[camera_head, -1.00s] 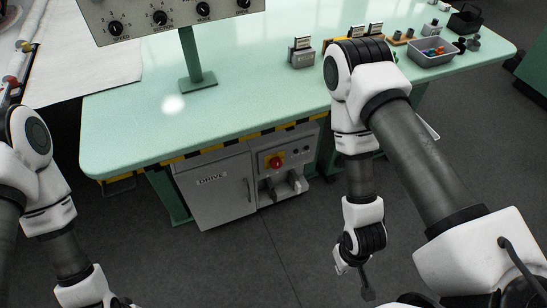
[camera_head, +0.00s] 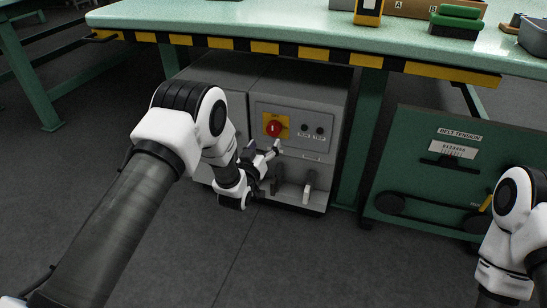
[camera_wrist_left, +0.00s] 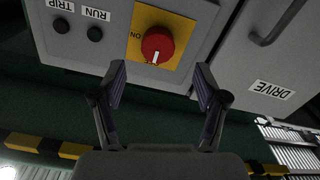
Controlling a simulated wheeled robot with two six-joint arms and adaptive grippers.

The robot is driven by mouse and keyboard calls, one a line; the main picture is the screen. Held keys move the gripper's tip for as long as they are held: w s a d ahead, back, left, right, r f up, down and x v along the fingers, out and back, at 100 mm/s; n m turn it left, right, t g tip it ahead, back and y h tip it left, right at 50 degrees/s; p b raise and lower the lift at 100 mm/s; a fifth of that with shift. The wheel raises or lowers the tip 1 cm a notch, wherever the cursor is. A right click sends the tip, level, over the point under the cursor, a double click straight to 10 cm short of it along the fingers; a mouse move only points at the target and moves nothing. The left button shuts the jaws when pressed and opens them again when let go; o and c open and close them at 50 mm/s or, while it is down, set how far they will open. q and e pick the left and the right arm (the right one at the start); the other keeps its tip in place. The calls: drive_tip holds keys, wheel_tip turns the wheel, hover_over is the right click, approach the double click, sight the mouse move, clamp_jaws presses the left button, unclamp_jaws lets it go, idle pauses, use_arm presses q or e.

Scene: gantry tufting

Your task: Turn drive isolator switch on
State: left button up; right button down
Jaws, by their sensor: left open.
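The drive isolator switch (camera_head: 273,128) is a round red knob on a yellow plate, on the front of a grey cabinet under the bench. My left gripper (camera_head: 268,158) is just below and in front of it. In the left wrist view, which is upside down, the knob (camera_wrist_left: 157,45) lies ahead, between and beyond the two spread fingers of the left gripper (camera_wrist_left: 160,82). The fingers are apart and empty, with no visible contact. The knob's white mark points down in that view, at a half-hidden label; "ON" is to its left. My right gripper is out of view.
Dark RUN and TRIP lamps (camera_wrist_left: 80,30) sit beside the switch. The DRIVE door (camera_wrist_left: 270,60) has a handle (camera_wrist_left: 265,38). Grey levers (camera_head: 308,187) project below the switch. The striped bench edge (camera_head: 300,50) overhangs the cabinet. A green BELT TENSION panel (camera_head: 425,165) stands to the right.

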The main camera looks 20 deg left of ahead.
sight(273, 131)
use_arm(q)
drive_tip(key=w+b, duration=0.1)
drive_tip(key=w, duration=0.1)
drive_tip(key=w+b, duration=0.1)
drive_tip(key=w, duration=0.2)
drive_tip(key=w+b, duration=0.1)
drive_tip(key=w, duration=0.1)
drive_tip(key=shift+w+d, duration=0.25)
drive_tip(key=shift+w, duration=0.1)
drive_tip(key=shift+w+r, duration=0.15)
drive_tip(key=shift+w, duration=0.1)
drive_tip(key=c, duration=1.2)
